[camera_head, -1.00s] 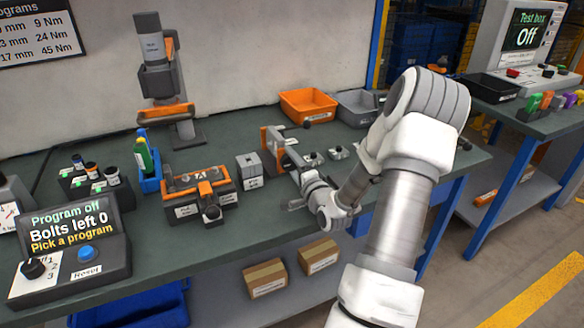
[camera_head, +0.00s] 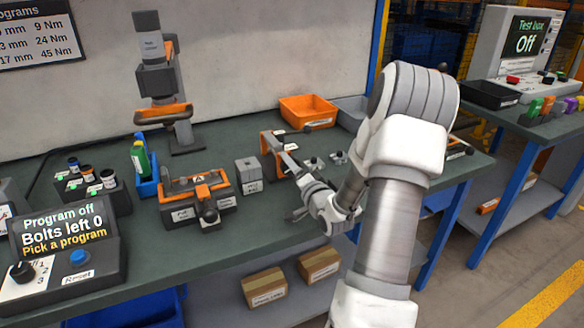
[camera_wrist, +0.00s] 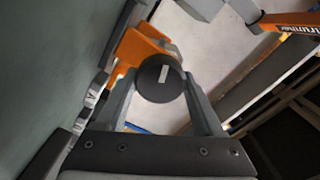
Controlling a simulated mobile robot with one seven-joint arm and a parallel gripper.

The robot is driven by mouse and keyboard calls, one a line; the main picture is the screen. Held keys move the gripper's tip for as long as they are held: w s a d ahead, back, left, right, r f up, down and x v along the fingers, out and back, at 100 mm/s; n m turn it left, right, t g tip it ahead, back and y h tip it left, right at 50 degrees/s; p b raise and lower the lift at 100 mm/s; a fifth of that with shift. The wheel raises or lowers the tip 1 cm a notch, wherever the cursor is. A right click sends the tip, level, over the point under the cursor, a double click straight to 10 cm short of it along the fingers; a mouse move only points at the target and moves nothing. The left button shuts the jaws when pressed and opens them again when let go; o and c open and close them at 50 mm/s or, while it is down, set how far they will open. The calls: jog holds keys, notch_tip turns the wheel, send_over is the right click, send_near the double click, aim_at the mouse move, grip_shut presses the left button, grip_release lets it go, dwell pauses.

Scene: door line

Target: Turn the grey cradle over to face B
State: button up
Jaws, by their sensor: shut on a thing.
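My gripper (camera_wrist: 160,82) is shut on a dark round knob (camera_wrist: 160,78) with a small white mark, seen between its two grey fingers in the wrist view. An orange part (camera_wrist: 138,50) sits just behind the knob. In the head view my gripper (camera_head: 288,155) reaches an upright orange-and-grey fixture (camera_head: 268,145) on the bench, and the held knob is hidden there. In the wrist view a pale grey piece (camera_wrist: 92,97) beside the bench top carries a dark letter, perhaps A.
Left of the gripper stand a grey block (camera_head: 248,176) and a low orange-and-grey fixture (camera_head: 183,205) with a black ball knob. An orange bin (camera_head: 308,110) is behind. A tall tool stand (camera_head: 155,80) is at the back. Bare bench lies in front.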

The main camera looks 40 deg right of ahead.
jog(key=o, duration=1.4)
jog(key=p+v, duration=0.1)
jog(key=v, duration=1.4)
jog(key=shift+r+p, duration=0.1)
jog(key=shift+p, duration=0.3)
jog(key=shift+s+r+p, duration=0.15)
jog(key=shift+r+p, duration=0.1)
jog(key=shift+p, duration=0.65)
jog(key=shift+s+a+f+p, duration=0.15)
jog(key=shift+s+p, duration=0.35)
jog(key=shift+p, duration=0.55)
jog(key=shift+s+a+f+p, duration=0.1)
jog(key=shift+s+a+p, duration=0.1)
jog(key=shift+s+p, duration=0.6)
jog(key=shift+w+f, duration=0.1)
jog(key=shift+w, duration=0.15)
